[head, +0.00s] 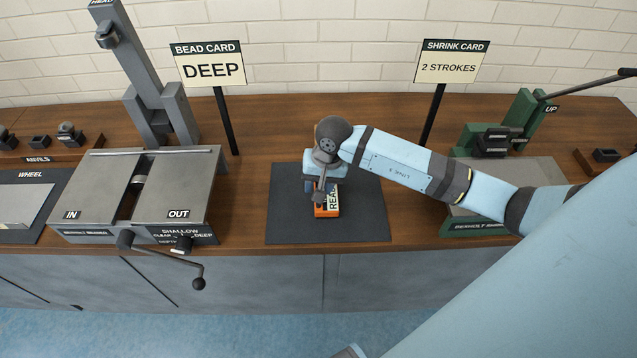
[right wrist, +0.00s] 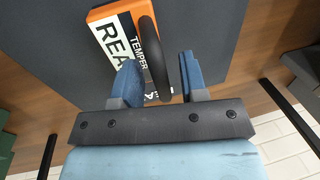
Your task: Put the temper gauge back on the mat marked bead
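The temper gauge (head: 333,200) is an orange block with a white label, lying on a dark grey mat (head: 285,220) in the middle of the bench. In the right wrist view the gauge (right wrist: 108,38) shows a black arched handle (right wrist: 148,40). My right gripper (head: 318,192) is over the gauge, pointing down. In the right wrist view its two blue fingers (right wrist: 160,78) are apart, with the handle between them and a gap on the right side. No "bead" marking is readable on the mat; the arm hides part of it. My left gripper is not in view.
A grey crank machine (head: 190,195) marked IN and OUT stands left, behind it a tall press (head: 150,90). A bead card sign (head: 208,65) reads DEEP; a shrink card (head: 450,62) reads 2 STROKES. A green lever machine (head: 500,135) stands right. Mat space around the gauge is clear.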

